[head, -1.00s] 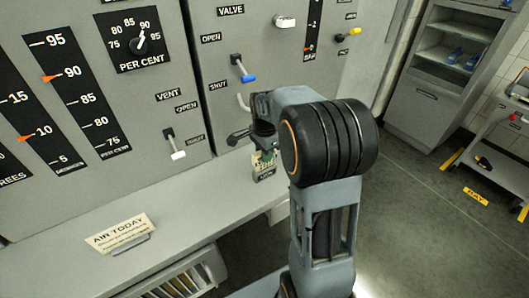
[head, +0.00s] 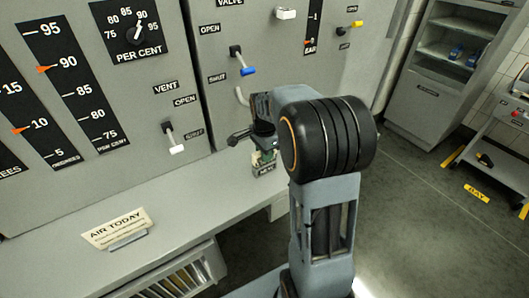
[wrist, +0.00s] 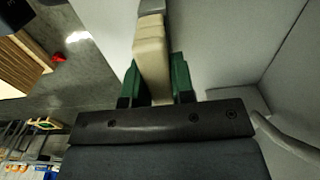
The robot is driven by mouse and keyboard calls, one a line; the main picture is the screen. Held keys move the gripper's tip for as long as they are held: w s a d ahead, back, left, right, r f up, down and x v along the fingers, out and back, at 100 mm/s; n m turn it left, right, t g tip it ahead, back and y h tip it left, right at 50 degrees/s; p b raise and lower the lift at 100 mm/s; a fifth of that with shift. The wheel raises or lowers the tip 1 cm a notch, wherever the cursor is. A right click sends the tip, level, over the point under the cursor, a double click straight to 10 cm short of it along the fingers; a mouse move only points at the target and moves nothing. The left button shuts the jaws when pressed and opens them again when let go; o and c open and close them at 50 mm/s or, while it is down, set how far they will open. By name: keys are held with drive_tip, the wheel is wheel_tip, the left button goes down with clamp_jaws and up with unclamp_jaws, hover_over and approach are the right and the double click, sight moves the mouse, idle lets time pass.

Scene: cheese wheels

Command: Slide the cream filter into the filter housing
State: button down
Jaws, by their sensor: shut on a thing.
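The cream filter (wrist: 150,55) is a pale block that stands between the green fingers of my gripper (wrist: 156,85) in the wrist view. My gripper is shut on it, and its far end reaches toward a grey part at the top edge. I cannot tell whether they touch. In the head view my gripper (head: 264,154) is beside the grey panel, over the ledge's right end, partly behind my arm. The filter cannot be made out there, and I cannot pick out the filter housing for sure.
The grey panel carries a blue-tipped lever (head: 243,62) and a white-tipped lever (head: 173,137). A slatted opening (head: 172,278) is below. Open floor lies right, with a cabinet (head: 428,90) and cart (head: 500,140) beyond.

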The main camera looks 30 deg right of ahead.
drive_tip(key=shift+f+b, duration=0.3)
drive_tip(key=shift+f, duration=0.2)
drive_tip(key=c, duration=0.9)
unclamp_jaws()
drive_tip(key=shift+r, duration=0.1)
wheel_tip(320, 180, up, 14)
drive_tip(key=shift+f+p, duration=0.1)
drive_tip(key=shift+p, duration=0.25)
